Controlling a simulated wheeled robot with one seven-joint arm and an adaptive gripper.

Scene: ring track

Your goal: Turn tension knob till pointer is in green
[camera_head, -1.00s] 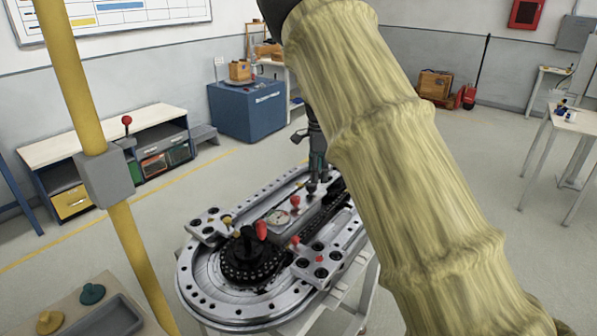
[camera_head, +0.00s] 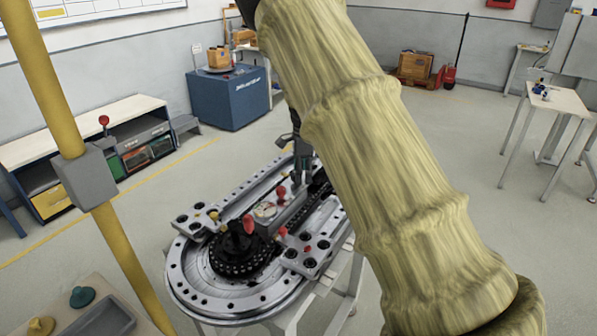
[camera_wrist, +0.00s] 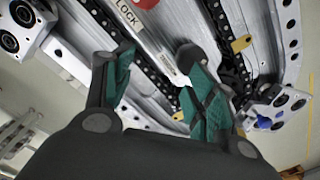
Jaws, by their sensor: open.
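The ring track (camera_head: 185,285) is a metal oval with a dark chain, on a stand in the middle of the head view. A small round gauge (camera_head: 265,210) sits inside it; its pointer and green zone are too small to read. Red-topped knobs stand around the gauge, one behind it (camera_head: 281,191) and one in front (camera_head: 249,223); I cannot tell which is the tension knob. My gripper (camera_head: 302,160) is over the far right part of the track. In the wrist view my gripper (camera_wrist: 158,55) is open and empty, its green-padded fingers apart above the track.
A bar marked LOCK (camera_wrist: 130,18) lies beyond the fingers in the wrist view, with a red part beside it. Black chain (camera_wrist: 228,45) runs alongside. A yellow post (camera_head: 75,130) stands at left. The blue cabinet (camera_head: 228,97) is behind, with open floor between.

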